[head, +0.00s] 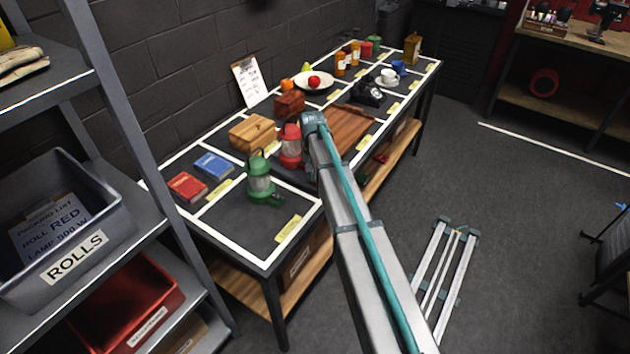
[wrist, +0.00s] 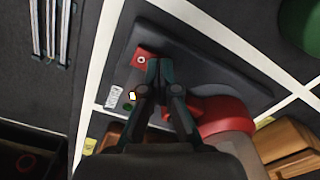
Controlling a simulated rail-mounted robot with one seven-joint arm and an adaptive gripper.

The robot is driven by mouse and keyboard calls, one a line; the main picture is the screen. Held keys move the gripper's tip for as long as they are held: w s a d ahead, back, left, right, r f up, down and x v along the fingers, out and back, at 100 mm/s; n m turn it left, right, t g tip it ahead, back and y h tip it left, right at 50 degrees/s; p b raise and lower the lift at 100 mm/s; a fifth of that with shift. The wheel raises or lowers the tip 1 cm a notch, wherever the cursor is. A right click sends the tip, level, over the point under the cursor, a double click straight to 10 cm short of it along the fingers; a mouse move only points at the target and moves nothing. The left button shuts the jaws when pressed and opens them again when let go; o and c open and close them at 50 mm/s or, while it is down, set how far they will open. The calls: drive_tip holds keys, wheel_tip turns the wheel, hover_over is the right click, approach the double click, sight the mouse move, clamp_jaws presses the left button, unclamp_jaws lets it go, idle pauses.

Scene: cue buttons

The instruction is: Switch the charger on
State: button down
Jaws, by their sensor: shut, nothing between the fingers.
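The charger looks to be the dark raised pad (wrist: 200,55) in the wrist view. On its near end are a red square with a white ring mark (wrist: 142,58), a small dark green round spot (wrist: 128,106), a small white-yellow patch (wrist: 132,96) and a pale label (wrist: 113,97). My gripper (wrist: 161,62) is shut and empty, its tips over the pad just right of the red square; I cannot tell whether they touch. A red lantern (wrist: 225,115) is close to the right finger; it also shows in the head view (head: 290,147). My arm hides the gripper in the head view.
A green lantern (head: 260,180) stands nearer on the table, left of the red one. A wooden box (head: 252,133), red book (head: 187,186), blue book (head: 213,165) and brown board (head: 345,127) lie around. Grey shelving (head: 150,190) stands at left.

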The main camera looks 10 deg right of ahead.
drive_tip(key=shift+r+p, duration=1.7)
drive_tip(key=shift+r, duration=1.7)
drive_tip(key=s+a+f+m+p, duration=0.1)
drive_tip(key=s+f+m, duration=0.1)
drive_tip(key=s, duration=0.4)
drive_tip(key=s+a+f+m+y+p, duration=0.1)
drive_tip(key=s+f+m, duration=0.1)
drive_tip(key=s+f, duration=0.2)
drive_tip(key=s+a+f+m+g+y+p, duration=0.1)
drive_tip(key=s+f+m, duration=0.1)
drive_tip(key=s, duration=0.8)
drive_tip(key=shift+s+a+f, duration=0.1)
drive_tip(key=shift+a+f, duration=0.25)
drive_tip(key=shift+f, duration=0.1)
drive_tip(key=s+d+f+n+g+b, duration=0.1)
drive_tip(key=s+f+n+g+b, duration=0.1)
drive_tip(key=s+f, duration=0.7)
drive_tip(key=s+d+f+n+g+h+b, duration=0.1)
drive_tip(key=s+f+n+g+b, duration=0.1)
drive_tip(key=s+f, duration=0.8)
drive_tip(key=s+d+f+n+g+h+b, duration=0.1)
drive_tip(key=s+f+n+b, duration=0.2)
drive_tip(key=s+f, duration=0.6)
drive_tip(key=s+n, duration=0.2)
drive_tip(key=s, duration=1)
drive_tip(key=shift+d+f+g+b, duration=0.3)
drive_tip(key=shift+d+g+b, duration=0.05)
drive_tip(key=shift+g+b, duration=0.05)
